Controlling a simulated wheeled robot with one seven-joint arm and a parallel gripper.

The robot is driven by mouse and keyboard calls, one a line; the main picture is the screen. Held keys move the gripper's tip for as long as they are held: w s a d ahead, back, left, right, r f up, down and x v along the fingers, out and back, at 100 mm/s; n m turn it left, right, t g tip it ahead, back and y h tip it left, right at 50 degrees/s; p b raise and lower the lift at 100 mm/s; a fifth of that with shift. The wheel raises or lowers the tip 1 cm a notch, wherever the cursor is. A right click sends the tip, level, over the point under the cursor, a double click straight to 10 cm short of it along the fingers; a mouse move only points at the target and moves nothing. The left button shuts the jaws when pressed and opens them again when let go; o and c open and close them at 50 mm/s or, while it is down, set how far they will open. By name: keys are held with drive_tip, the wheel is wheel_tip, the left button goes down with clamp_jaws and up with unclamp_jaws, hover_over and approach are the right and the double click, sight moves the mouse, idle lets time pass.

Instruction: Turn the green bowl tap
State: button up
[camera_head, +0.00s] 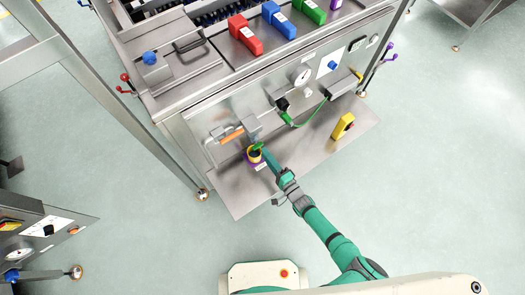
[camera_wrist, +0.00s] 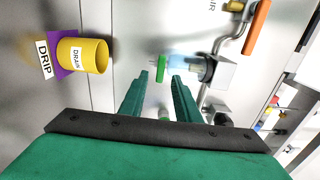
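The green bowl tap (camera_wrist: 162,68) shows in the wrist view as a small green handle beside a clear bluish bowl (camera_wrist: 184,66), which is fixed to a grey metal block (camera_wrist: 222,73). In the head view the tap (camera_head: 257,147) is a small green patch by the yellow drain cup, partly hidden by my gripper. My gripper (camera_wrist: 159,82) is open, its two green fingers pointing at the tap. The tap appears between the fingertips and a little beyond them; I cannot tell if they touch it.
A yellow cup labelled DRAIN (camera_wrist: 84,56) stands on a purple DRIP pad (camera_wrist: 62,50) beside the tap. An orange lever (camera_head: 231,136) sits on the pipe at upper left. A green hose (camera_head: 305,117) and a yellow box (camera_head: 343,125) are to the right.

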drive_tip(key=v, duration=0.7)
idle(0.3)
